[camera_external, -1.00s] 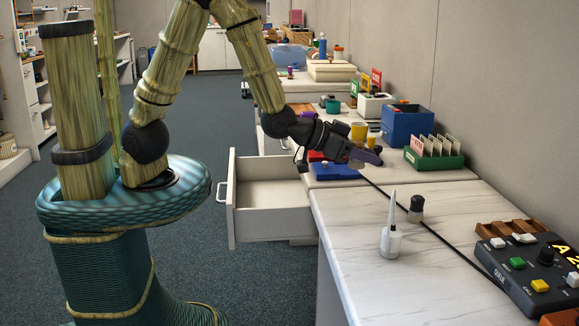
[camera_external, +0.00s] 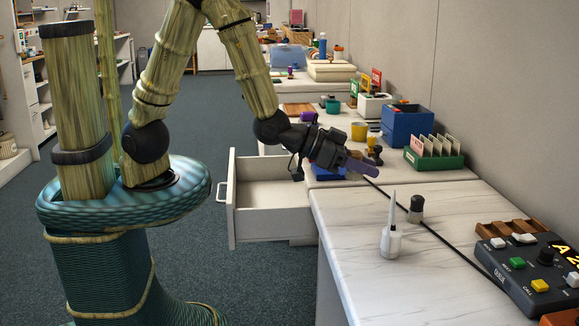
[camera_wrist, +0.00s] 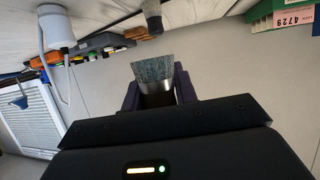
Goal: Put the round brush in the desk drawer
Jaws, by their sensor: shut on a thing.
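My gripper (camera_external: 364,171) is above the worktop near the back end of the white marbled desk. In the wrist view my gripper (camera_wrist: 158,92) is shut on a brush (camera_wrist: 153,68) with grey-blue bristles and a metal band; whether its head is round or flat is hard to tell. In the external view the brush is not clearly visible at the jaws. The desk drawer (camera_external: 232,203) is pulled open to the left of my gripper, and the part of its inside that shows looks empty.
A white nozzle bottle (camera_external: 391,242) and a small dark-topped item (camera_external: 416,208) stand on the desk, with a black cable (camera_external: 440,238) across it. A control box (camera_external: 535,270), green card holder (camera_external: 433,160) and blue bin (camera_external: 407,125) lie right of my gripper.

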